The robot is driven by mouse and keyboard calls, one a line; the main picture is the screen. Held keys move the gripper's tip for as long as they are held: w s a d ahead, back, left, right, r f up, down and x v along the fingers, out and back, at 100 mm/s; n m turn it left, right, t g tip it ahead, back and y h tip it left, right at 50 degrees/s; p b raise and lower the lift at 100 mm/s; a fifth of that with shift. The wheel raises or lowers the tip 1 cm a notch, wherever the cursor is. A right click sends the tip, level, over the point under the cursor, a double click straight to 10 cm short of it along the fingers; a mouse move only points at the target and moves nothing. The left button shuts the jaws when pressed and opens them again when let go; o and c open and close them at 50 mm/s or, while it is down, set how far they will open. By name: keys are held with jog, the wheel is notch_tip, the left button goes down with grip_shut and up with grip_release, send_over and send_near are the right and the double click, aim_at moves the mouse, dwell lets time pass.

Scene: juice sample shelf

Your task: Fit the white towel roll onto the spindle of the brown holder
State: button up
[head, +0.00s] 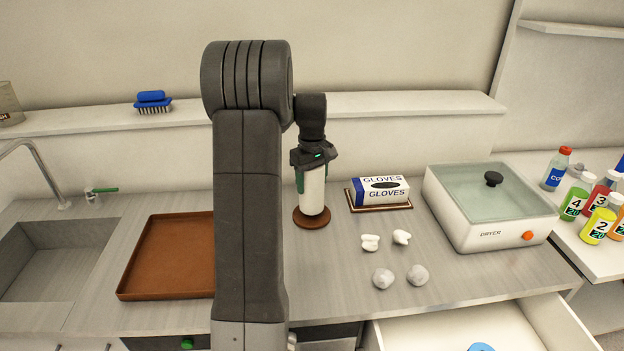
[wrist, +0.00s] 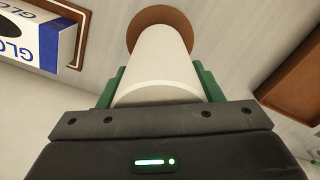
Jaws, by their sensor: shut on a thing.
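The white towel roll (head: 313,190) stands upright over the round brown base of the holder (head: 312,219). My gripper (head: 314,166) is shut on the upper part of the roll from above. In the wrist view the roll (wrist: 161,62) runs from between the green fingers (wrist: 160,88) toward the brown base (wrist: 160,17). The spindle is hidden, and I cannot tell whether the roll's lower end touches the base.
A gloves box (head: 381,191) is right of the holder. White pieces (head: 370,242) and grey lumps (head: 383,278) lie in front. A brown tray (head: 165,262) is at left, a dryer (head: 490,207) at right. An open drawer (head: 450,334) juts out below the counter.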

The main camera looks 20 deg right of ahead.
jog(key=shift+f, duration=0.95)
dwell(0.6)
jog(key=o, duration=1.2)
notch_tip(320, 180, up, 14)
jog(key=shift+f+b, duration=0.1)
jog(key=shift+b, duration=0.55)
notch_tip(320, 180, down, 14)
jog(key=shift+r+p, duration=0.2)
jog(key=shift+p, duration=0.25)
jog(key=shift+r, duration=0.3)
